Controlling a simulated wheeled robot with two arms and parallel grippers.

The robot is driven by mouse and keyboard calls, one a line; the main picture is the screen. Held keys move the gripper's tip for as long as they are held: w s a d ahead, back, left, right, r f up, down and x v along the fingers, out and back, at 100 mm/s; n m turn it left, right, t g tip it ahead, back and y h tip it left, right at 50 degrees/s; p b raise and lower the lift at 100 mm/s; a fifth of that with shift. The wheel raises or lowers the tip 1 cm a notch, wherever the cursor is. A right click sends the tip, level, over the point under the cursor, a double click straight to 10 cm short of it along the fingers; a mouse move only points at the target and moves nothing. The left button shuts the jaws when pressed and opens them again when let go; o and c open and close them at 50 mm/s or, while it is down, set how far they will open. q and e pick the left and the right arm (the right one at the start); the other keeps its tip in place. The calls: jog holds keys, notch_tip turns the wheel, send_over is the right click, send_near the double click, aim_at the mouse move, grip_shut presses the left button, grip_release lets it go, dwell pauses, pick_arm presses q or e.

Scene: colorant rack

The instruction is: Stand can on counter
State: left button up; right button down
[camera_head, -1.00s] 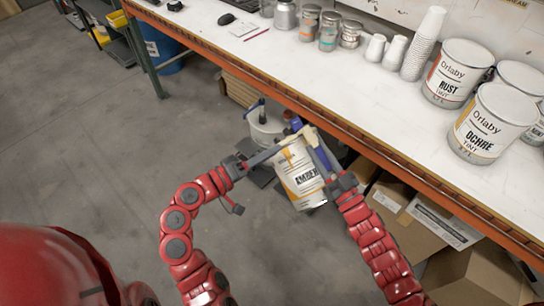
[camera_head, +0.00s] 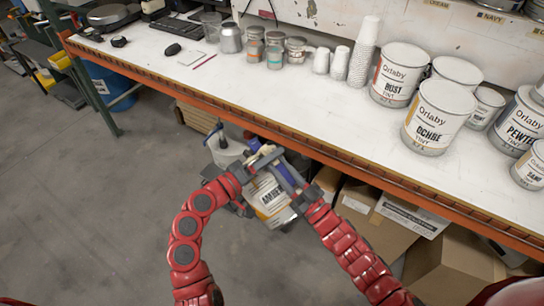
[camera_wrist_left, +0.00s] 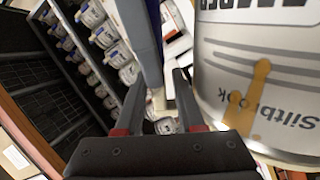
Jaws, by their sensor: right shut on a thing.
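A white paint can (camera_head: 268,200) with a yellow-orange label and the partly hidden word AMBER hangs tilted in front of the counter, below its top. My right gripper (camera_head: 279,172) is shut on it near its upper end. My left gripper (camera_head: 270,158) is close beside the can's top. In the left wrist view its two fingers (camera_wrist_left: 160,75) stand apart, and the can (camera_wrist_left: 250,80) is right of them, not between them. It shows the name Siltbrook and a tan drip. The white counter (camera_head: 215,90) has an orange front edge.
Orlaby cans marked RUST (camera_head: 398,78) and OCHRE (camera_head: 437,118) stand on the counter's right part. Stacked cups (camera_head: 363,55) and jars (camera_head: 273,50) line the back. The counter's front middle is clear. A white bucket (camera_head: 228,153) and cardboard boxes (camera_head: 385,240) are below.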

pick_arm(q)
jog(key=shift+d, duration=0.1)
pick_arm(e)
jog(key=shift+r, duration=0.25)
pick_arm(q)
grip_shut()
jog(key=shift+w+f, duration=0.1)
jog(key=shift+f, duration=0.05)
pick_arm(e)
jog(key=shift+r, duration=0.1)
dwell(0.8)
jog(key=c, duration=0.6)
grip_release()
jog(key=shift+o, duration=0.2)
jog(key=shift+d, duration=0.15)
